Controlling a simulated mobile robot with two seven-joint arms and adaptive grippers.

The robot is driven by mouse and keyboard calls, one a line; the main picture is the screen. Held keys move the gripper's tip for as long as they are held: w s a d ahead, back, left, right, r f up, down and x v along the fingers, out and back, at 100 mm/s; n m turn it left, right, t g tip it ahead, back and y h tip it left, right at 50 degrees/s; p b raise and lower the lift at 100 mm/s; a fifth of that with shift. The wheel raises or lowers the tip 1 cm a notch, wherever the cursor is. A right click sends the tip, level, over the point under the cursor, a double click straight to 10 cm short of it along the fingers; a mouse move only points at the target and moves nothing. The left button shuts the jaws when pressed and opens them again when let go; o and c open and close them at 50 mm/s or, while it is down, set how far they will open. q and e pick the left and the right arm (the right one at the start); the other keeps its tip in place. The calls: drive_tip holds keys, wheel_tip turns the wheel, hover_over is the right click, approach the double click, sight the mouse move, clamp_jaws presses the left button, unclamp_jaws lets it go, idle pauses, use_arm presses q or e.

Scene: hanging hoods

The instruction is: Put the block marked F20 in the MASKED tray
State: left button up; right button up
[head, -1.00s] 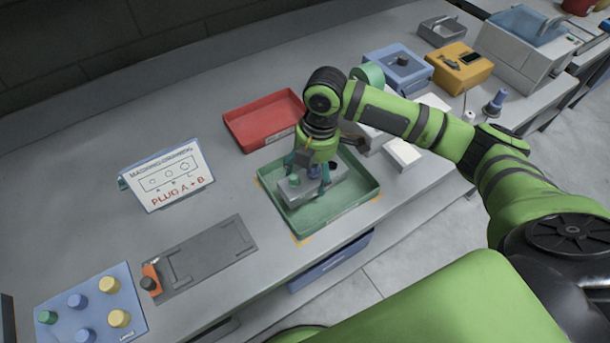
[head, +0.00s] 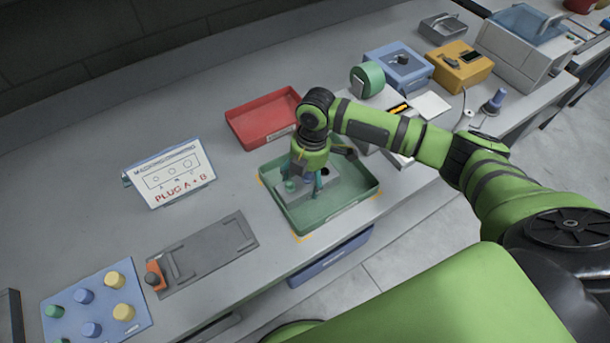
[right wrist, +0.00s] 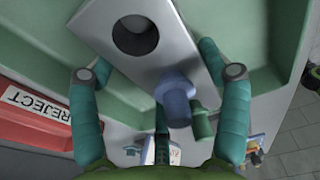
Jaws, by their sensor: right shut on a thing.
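A grey block (head: 331,184) with a dark round hole, a blue plug (right wrist: 176,96) and a green plug (right wrist: 202,126) is at the green tray (head: 366,191). In the right wrist view the block (right wrist: 152,62) lies between the teal fingers, its hole toward the top. My right gripper (head: 308,183) points down over the tray and is shut on the block. I cannot tell whether the block touches the tray floor. No F20 mark is readable on it, and the green tray's label is too small to read. My left gripper is out of view.
A red tray (head: 242,122), labelled REJECT in the wrist view, stands behind the green tray. A sign (head: 170,177) reading PLUG A + B, a grey fixture (head: 213,251) and a blue board (head: 66,304) with several plugs are at left. Boxes stand at back right.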

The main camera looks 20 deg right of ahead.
drive_tip(key=o, duration=1.7)
drive_tip(key=r, duration=0.4)
drive_tip(key=d+r+b, duration=0.1)
drive_tip(key=r, duration=0.3)
drive_tip(key=r+b, duration=0.1)
drive_tip(key=r, duration=0.3)
drive_tip(key=shift+w+d+r, duration=0.1)
drive_tip(key=shift+d, duration=0.1)
